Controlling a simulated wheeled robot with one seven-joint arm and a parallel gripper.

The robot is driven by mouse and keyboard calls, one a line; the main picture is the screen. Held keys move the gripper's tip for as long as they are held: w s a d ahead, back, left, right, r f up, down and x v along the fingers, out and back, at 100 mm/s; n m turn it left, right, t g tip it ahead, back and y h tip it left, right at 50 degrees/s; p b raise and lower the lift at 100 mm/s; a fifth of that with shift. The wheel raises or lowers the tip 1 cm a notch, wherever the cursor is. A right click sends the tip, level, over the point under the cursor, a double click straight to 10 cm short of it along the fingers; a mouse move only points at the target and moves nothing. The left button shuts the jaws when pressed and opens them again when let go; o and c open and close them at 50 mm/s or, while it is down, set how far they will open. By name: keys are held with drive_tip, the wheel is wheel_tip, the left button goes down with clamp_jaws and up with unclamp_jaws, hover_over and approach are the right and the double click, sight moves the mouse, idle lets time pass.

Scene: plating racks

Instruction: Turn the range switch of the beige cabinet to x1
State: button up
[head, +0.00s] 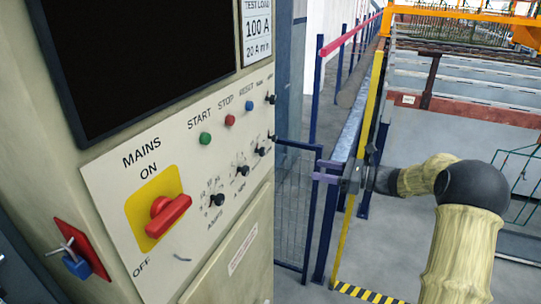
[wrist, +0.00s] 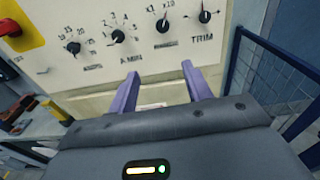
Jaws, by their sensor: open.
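The beige cabinet (head: 55,130) fills the left of the head view, with a pale control panel. Its range switch (wrist: 162,25) is a small black knob between the A MIN and TRIM knobs in the wrist view, with x1 at its upper left and x10 at its upper right. Its pointer looks turned up towards x10, but it is small. In the head view the range switch (head: 260,152) is near the panel's right edge. My gripper (wrist: 163,84) is open and empty, its purple fingers below the range switch and apart from it. In the head view my gripper (head: 318,171) is right of the cabinet.
The A MIN knob (wrist: 118,36) and TRIM knob (wrist: 204,16) flank the range switch closely. A blue mesh fence (head: 297,205) stands right of the cabinet.

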sight(264, 153)
drive_tip(key=shift+w+d+r+t+y, duration=0.3)
drive_tip(key=shift+w+r, duration=0.05)
drive_tip(key=shift+r, duration=0.15)
drive_tip(key=p+x, duration=0.7)
drive_tip(key=x, duration=0.9)
drive_tip(key=shift+a, duration=0.25)
drive_tip(key=shift+w+a+f, duration=0.1)
drive_tip(key=shift+w+a, duration=0.1)
drive_tip(key=shift+a, duration=0.3)
drive_tip(key=c, duration=1)
